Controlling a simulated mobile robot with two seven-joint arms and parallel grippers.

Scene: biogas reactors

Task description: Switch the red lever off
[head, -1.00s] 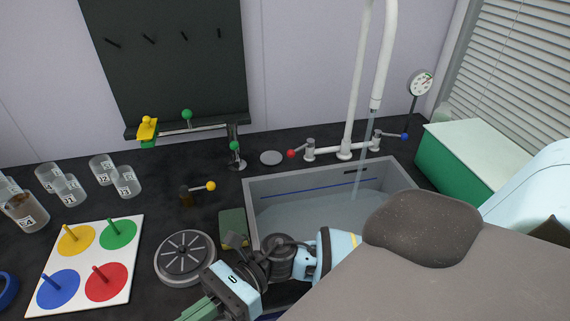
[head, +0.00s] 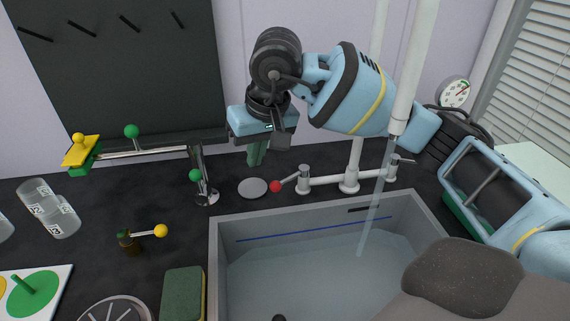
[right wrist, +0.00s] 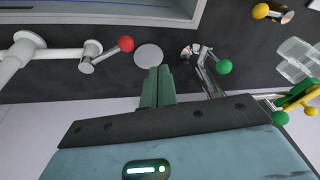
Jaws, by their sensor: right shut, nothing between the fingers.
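The red lever (head: 277,186) is a red ball on a short metal arm at the left end of the white tap fixture (head: 349,184), behind the sink. In the right wrist view the fingertips (right wrist: 156,70) are close to a grey disc (right wrist: 148,57), to the right of the red ball. My left gripper is out of view.
Water runs from the white spout (head: 412,70) into the sink (head: 225,218). A green-knobbed metal stand (head: 200,175) is left of my gripper. A yellow-knobbed valve (head: 145,233), a sponge (head: 183,294) and jars (head: 60,217) are further left. A gauge (head: 455,93) is at right.

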